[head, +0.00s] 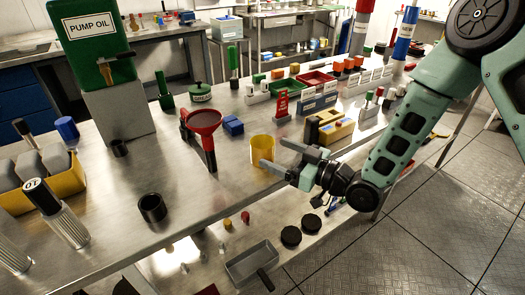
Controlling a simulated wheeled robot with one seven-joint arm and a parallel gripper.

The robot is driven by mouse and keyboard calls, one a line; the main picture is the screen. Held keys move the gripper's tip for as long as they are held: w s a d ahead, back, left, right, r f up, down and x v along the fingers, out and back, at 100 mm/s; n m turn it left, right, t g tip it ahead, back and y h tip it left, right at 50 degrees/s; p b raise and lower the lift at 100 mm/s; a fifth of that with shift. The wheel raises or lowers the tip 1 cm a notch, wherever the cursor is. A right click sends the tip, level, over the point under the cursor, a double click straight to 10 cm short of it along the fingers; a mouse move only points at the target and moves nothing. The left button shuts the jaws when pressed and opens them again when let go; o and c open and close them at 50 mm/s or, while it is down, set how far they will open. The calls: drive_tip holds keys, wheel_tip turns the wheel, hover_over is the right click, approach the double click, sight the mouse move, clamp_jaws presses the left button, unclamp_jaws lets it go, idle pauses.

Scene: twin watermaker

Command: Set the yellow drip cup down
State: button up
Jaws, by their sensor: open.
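The yellow drip cup (262,149) stands upright on the metal bench near its front edge, just right of the red funnel. My gripper (273,156) reaches in from the right, level with the cup. Its jaws are open, with one finger in front of the cup and the other behind its right side. I cannot tell whether either finger touches the cup. The cup's base is partly hidden by the near finger.
The red funnel (205,122) on its stand is close on the left, with blue blocks (233,127) behind. A yellow block holder (333,130) stands to the right. A grey tray (252,264) and black discs lie on the lower shelf. Bare bench (185,180) lies front left.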

sight(272, 151)
drive_tip(key=x, duration=0.1)
drive_tip(key=p+x, duration=0.1)
drive_tip(key=x, duration=0.2)
drive_tip(key=shift+a+r, duration=0.2)
drive_tip(key=shift+r, duration=0.05)
drive_tip(key=shift+w+a+f, duration=0.1)
drive_tip(key=shift+w+a, duration=0.2)
drive_tip(key=shift+a, duration=0.15)
drive_tip(key=c, duration=1.1)
drive_tip(key=shift+c, duration=0.2)
